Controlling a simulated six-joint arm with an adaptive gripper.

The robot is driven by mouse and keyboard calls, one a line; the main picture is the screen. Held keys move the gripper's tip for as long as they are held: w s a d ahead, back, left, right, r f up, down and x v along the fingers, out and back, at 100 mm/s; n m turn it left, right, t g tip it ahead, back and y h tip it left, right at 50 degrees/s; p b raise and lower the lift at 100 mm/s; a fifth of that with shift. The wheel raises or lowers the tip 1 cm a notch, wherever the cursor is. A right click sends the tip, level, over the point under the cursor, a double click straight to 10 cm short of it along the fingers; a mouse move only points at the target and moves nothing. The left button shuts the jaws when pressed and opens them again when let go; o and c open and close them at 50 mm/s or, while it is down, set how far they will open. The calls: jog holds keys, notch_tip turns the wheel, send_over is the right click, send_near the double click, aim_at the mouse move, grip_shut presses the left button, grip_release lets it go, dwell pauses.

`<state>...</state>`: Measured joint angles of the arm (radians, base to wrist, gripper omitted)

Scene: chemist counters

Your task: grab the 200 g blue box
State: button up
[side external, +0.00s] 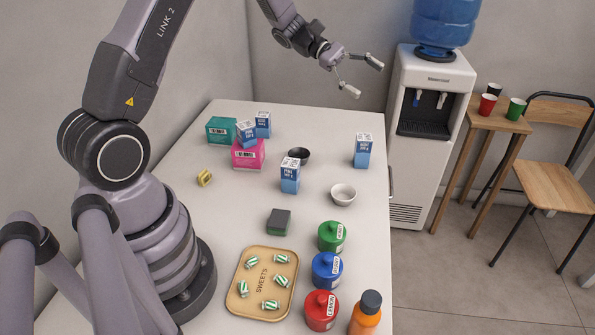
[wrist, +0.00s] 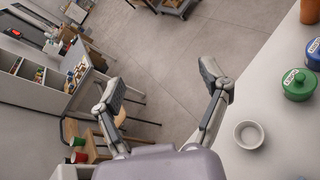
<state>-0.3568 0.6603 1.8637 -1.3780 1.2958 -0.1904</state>
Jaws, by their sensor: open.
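Several small blue-and-white boxes stand on the white table (side external: 215,270) in the side external view. One blue box (side external: 363,152) is alone near the right edge. Another blue box (side external: 290,178) is near the middle. A third blue box (side external: 263,126) stands at the back, and a tilted blue box (side external: 247,137) rests by the pink box (side external: 248,157). The weight print is too small to read surely. My gripper (side external: 362,77) is open and empty, high above the table's far right end. In the wrist view my gripper (wrist: 166,88) points toward the floor beyond the table.
A white bowl (side external: 343,194) and a black bowl (side external: 299,155) sit near the middle box. A teal box (side external: 221,130) stands at the back left. Green (side external: 331,237), blue (side external: 327,269) and red (side external: 321,309) jars line the front right. The water dispenser (side external: 432,75) stands beyond the table.

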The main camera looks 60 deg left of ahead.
jog(key=w+a+f+n+t, duration=0.4)
jog(key=w+a+f+n, duration=0.15)
jog(key=f, duration=0.25)
jog(key=n+t+y, duration=0.2)
jog(key=n+t, duration=0.3)
jog(key=n, duration=0.1)
send_near(364, 136)
jog(key=x, duration=1)
jog(key=shift+d+f, duration=0.15)
jog(key=c, duration=1.2)
jog(key=shift+c, duration=0.6)
jog(key=shift+r, duration=0.2)
